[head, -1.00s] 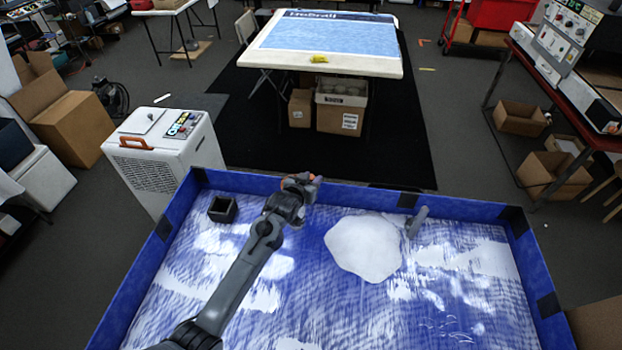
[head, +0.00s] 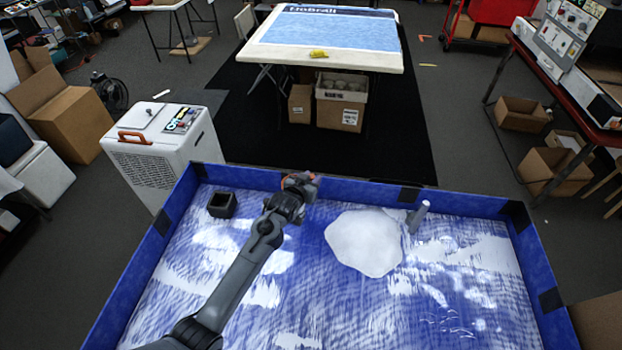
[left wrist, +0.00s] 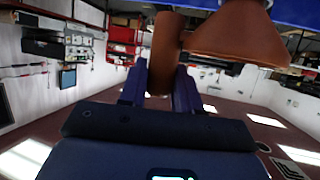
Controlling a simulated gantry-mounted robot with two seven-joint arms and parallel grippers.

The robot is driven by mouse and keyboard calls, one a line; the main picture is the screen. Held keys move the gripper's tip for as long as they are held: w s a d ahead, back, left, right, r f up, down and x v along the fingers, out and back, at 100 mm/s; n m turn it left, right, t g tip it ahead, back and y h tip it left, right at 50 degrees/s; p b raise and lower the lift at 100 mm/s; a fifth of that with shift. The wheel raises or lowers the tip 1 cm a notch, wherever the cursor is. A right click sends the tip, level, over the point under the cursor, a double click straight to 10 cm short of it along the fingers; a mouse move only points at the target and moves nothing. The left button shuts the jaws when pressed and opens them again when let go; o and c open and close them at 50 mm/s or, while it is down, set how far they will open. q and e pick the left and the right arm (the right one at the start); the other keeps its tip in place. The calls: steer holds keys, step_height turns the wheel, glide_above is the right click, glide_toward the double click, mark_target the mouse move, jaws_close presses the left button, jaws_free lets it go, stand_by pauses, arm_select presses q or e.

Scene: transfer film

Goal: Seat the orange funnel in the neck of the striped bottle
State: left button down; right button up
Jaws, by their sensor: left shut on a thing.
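My left gripper (head: 297,190) is shut on the orange funnel (head: 300,178) above the far side of the blue-walled tray. In the left wrist view an orange-brown upright cylinder sits between the two fingers (left wrist: 160,90). The gripper hides most of the funnel in the head view. No striped bottle can be made out. A plain grey cylinder (head: 418,216) stands at the right of a white patch; I see no stripes on it. My right gripper is not in view.
The tray (head: 380,188) has raised blue walls with dark corner patches. A small dark open box (head: 222,205) stands at its far left. A flat white patch (head: 363,242) lies right of my left arm. The right half of the floor is mostly clear.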

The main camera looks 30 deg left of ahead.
arm_select(q)
steer(key=shift+f, duration=0.1)
stand_by(0.3)
steer(key=c, duration=0.7)
jaws_free()
steer(key=shift+s, duration=0.1)
steer(key=v, duration=1)
steer(key=s+d+f+m+g+h, duration=0.1)
steer(key=s+d+f+g, duration=0.15)
steer(key=s+f, duration=0.35)
steer(key=s+d+f+m+g+h, duration=0.1)
steer(key=s+d+f, duration=0.2)
steer(key=s, duration=0.5)
steer(key=s+d+r+m+g, duration=0.1)
steer(key=s+d+r+g, duration=0.2)
steer(key=s, duration=0.6)
steer(key=s+d+m+g, duration=0.1)
steer(key=s+d+g, duration=0.25)
steer(key=s, duration=0.45)
steer(key=shift+h, duration=0.3)
steer(key=r+p, duration=0.7)
steer(key=p, duration=0.1)
steer(key=r+p, duration=1.6)
steer(key=shift+s+d, duration=0.3)
